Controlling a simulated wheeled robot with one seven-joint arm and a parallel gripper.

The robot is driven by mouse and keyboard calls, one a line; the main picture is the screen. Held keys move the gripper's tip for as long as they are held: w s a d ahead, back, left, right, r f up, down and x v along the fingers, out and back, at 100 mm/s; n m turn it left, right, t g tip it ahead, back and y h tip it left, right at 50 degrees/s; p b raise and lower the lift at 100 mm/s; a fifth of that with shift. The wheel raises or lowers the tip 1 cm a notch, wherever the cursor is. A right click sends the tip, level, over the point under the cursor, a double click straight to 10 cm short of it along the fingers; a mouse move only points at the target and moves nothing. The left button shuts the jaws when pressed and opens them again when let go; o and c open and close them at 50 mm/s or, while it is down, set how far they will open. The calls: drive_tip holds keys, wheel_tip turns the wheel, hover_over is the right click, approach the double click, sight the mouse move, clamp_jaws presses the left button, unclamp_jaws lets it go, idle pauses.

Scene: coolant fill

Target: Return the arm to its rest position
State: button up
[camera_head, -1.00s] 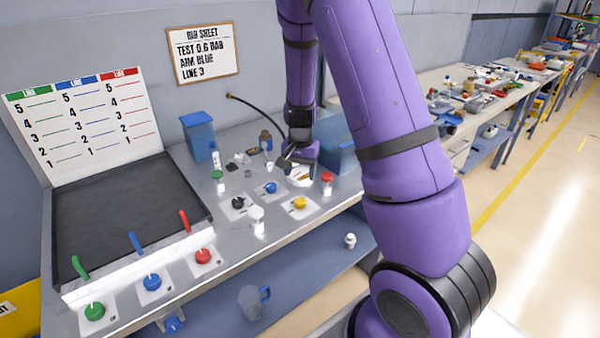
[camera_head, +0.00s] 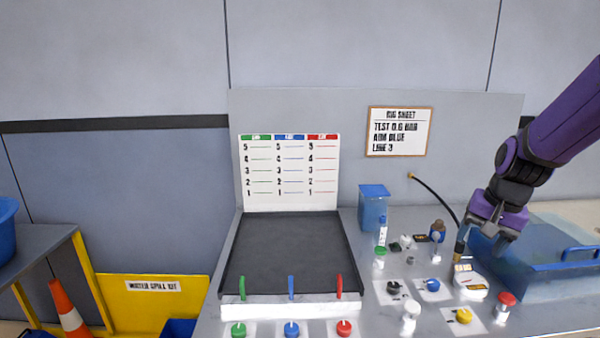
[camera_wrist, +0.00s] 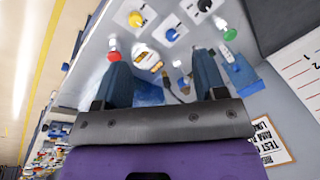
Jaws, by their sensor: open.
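My purple arm comes in from the right edge of the head view. My gripper (camera_head: 484,250) hangs above the right part of the grey workbench (camera_head: 400,322), close to a white device with a dark and yellow patch (camera_head: 470,286). In the wrist view my gripper (camera_wrist: 164,75) shows two blue-grey fingers spread apart, with nothing held between them. The white device (camera_wrist: 147,57) lies beyond the gap between the fingers in that view.
A blue bin (camera_head: 540,275) stands right of my gripper. Knobs, a blue container (camera_head: 374,208) and small bottles crowd the bench. A black tray (camera_head: 285,255) with coloured levers lies left. A rig sheet (camera_head: 398,132) hangs behind. An orange cone (camera_head: 68,312) stands far left.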

drive_tip(key=s+a+r+n+t, duration=0.1)
drive_tip(key=s+a+r+n, duration=0.2)
drive_tip(key=s+r, duration=0.3)
drive_tip(key=s+a+r+n+t+h, duration=0.1)
drive_tip(key=s+r, duration=0.6)
drive_tip(key=s, duration=0.7)
drive_tip(key=a+n+t, duration=0.1)
drive_tip(key=a+n, duration=0.1)
drive_tip(key=shift+s+r+n, duration=0.2)
drive_tip(key=shift+s+n, duration=0.1)
drive_tip(key=shift+s, duration=0.05)
idle(0.7)
